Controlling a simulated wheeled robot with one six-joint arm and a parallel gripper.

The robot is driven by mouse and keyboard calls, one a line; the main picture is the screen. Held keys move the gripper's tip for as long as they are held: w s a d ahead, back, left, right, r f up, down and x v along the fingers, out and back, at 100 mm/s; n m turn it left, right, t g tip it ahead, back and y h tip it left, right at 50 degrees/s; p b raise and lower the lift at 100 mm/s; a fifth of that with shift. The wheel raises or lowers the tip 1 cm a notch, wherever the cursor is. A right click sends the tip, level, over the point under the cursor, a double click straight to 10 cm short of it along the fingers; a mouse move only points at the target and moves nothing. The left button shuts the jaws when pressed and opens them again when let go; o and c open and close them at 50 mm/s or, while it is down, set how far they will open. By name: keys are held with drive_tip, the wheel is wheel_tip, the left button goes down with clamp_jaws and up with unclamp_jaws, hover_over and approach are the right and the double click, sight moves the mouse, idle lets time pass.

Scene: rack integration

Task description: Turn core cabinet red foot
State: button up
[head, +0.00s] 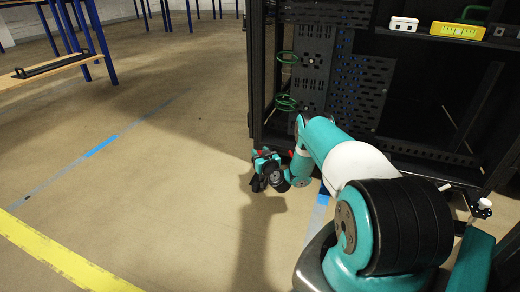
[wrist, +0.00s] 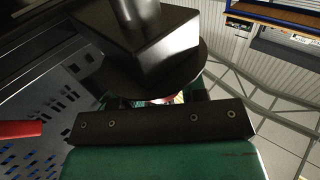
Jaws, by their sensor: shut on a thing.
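The black core cabinet (head: 311,75) stands at the upper right of the head view, with a perforated side panel. My gripper (head: 265,172) is low beside the cabinet's bottom left corner, near the floor. Small red parts (head: 262,153) show at it. In the wrist view my gripper (wrist: 160,100) is shut, and a small pinkish-white sliver of the red foot (wrist: 166,99) shows between its fingers. The foot is mostly hidden behind the dark gripper bar, a black disc and a dark block (wrist: 150,48). A separate red piece (wrist: 20,129) juts in from the left.
A shelf in the cabinet holds a white box (head: 403,24) and a yellow device (head: 457,31). Green cables (head: 287,103) hang on its left side. A blue-legged bench (head: 45,68) stands at the far left. The floor left of my gripper is clear, with yellow tape (head: 60,258).

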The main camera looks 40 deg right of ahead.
drive_tip(key=shift+f+m+h+b, duration=0.25)
drive_tip(key=shift+m+h+b, duration=0.1)
drive_tip(key=shift+h, duration=0.25)
drive_tip(key=shift+g, duration=0.4)
drive_tip(key=shift+s+r+m+h, duration=0.1)
drive_tip(key=shift+r+m+h, duration=0.05)
drive_tip(key=shift+m+h, duration=0.25)
drive_tip(key=o, duration=0.9)
drive_tip(key=shift+r, duration=0.1)
drive_tip(key=shift+p+v, duration=8.7)
drive_tip(key=shift+p, duration=1.15)
